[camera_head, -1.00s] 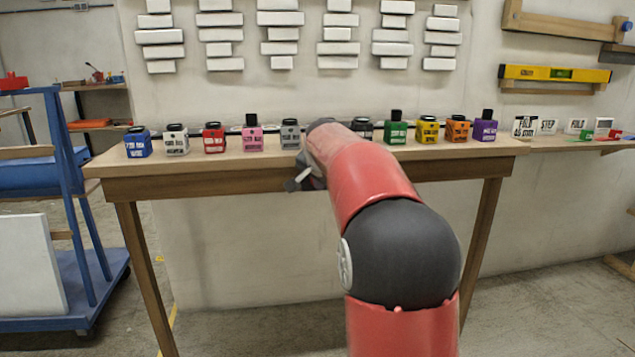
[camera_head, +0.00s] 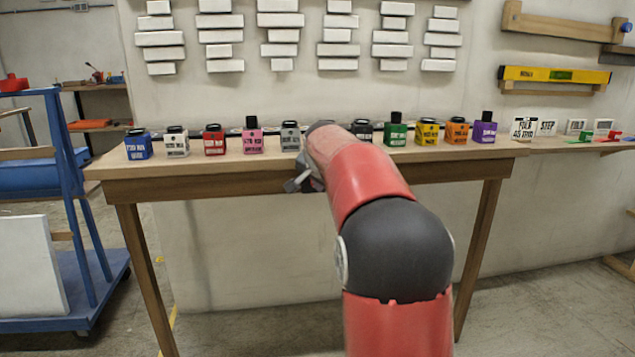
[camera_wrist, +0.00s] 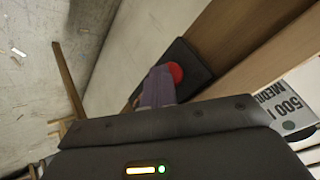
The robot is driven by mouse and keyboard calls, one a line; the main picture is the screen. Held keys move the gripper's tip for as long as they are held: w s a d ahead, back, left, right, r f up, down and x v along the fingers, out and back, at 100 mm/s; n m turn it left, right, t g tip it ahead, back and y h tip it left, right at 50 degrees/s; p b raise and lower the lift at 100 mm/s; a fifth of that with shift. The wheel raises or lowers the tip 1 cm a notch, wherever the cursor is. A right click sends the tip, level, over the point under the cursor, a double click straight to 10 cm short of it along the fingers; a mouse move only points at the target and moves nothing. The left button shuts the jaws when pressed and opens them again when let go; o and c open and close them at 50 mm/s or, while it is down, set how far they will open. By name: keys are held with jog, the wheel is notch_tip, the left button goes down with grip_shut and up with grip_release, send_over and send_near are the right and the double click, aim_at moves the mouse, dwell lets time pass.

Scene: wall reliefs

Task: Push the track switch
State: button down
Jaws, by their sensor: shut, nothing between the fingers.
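A round red button (camera_wrist: 176,73) on a black plate (camera_wrist: 196,62) shows in the wrist view, fixed to a wooden edge. It looks like the track switch. My gripper (camera_wrist: 158,86) is shut and empty. Its fingertips lie right beside the button in the picture and partly cover the plate; I cannot tell whether they touch the button. In the head view my gripper (camera_head: 304,182) is at the front edge of the wooden table (camera_head: 240,186), mostly hidden by my arm. The button is hidden there.
Several coloured bottles, such as a blue one (camera_head: 138,145) and a purple one (camera_head: 484,129), stand in a row on the table. A blue cart (camera_head: 75,265) stands at left. White wall blocks (camera_head: 281,20) hang above.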

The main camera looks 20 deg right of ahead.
dwell(0.4)
jog(key=shift+s+a+r+b, duration=0.1)
jog(key=shift+s+b, duration=0.25)
jog(key=shift+s, duration=0.05)
jog(key=s+a+b, duration=0.1)
jog(key=s+b, duration=0.2)
jog(key=s, duration=0.2)
jog(key=shift+s+a+b, duration=0.35)
jog(key=shift+s, duration=0.05)
dwell(0.3)
